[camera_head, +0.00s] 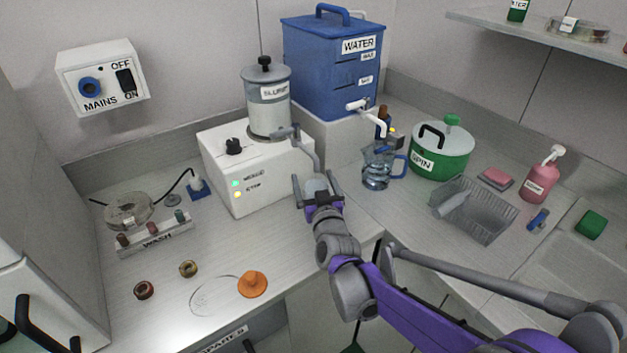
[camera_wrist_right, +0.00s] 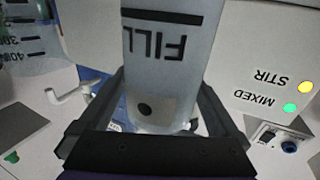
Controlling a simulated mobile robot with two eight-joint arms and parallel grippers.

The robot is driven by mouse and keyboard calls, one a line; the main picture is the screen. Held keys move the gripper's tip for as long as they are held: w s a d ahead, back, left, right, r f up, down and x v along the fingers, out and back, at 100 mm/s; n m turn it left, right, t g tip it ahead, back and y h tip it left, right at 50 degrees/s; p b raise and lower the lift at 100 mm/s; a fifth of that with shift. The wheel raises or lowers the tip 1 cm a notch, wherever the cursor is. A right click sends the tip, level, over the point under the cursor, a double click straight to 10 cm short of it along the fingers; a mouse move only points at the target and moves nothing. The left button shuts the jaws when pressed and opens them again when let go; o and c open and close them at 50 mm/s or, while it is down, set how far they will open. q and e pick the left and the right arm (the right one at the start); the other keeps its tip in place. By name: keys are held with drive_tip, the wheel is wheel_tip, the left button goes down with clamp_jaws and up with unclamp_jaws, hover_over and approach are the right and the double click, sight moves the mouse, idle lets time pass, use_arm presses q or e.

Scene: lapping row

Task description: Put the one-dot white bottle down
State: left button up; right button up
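The one-dot white bottle (camera_wrist_right: 160,70) stands between the fingers of my right gripper (camera_wrist_right: 155,115) in the right wrist view. It is pale, with a FILL mark and one dark dot, and looks upright. In the head view the bottle (camera_head: 317,187) shows only as a small pale top between the fingers of the right gripper (camera_head: 315,184). It is in front of the white stirring machine (camera_head: 245,160), close to the end of its grey spout (camera_head: 309,145). The bottle's base is hidden, so I cannot tell whether it touches anything. My left gripper is not in view.
A glass jug (camera_head: 377,170) and green SPIN pot (camera_head: 441,150) stand right of the gripper. A clear basket (camera_head: 480,218) holds a pale cylinder. Counter between rack and machine is partly free.

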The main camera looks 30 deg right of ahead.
drive_tip(key=shift+r, duration=0.3)
drive_tip(key=p+v, duration=0.1)
drive_tip(key=v, duration=1.1)
drive_tip(key=shift+f, duration=0.1)
idle(1.1)
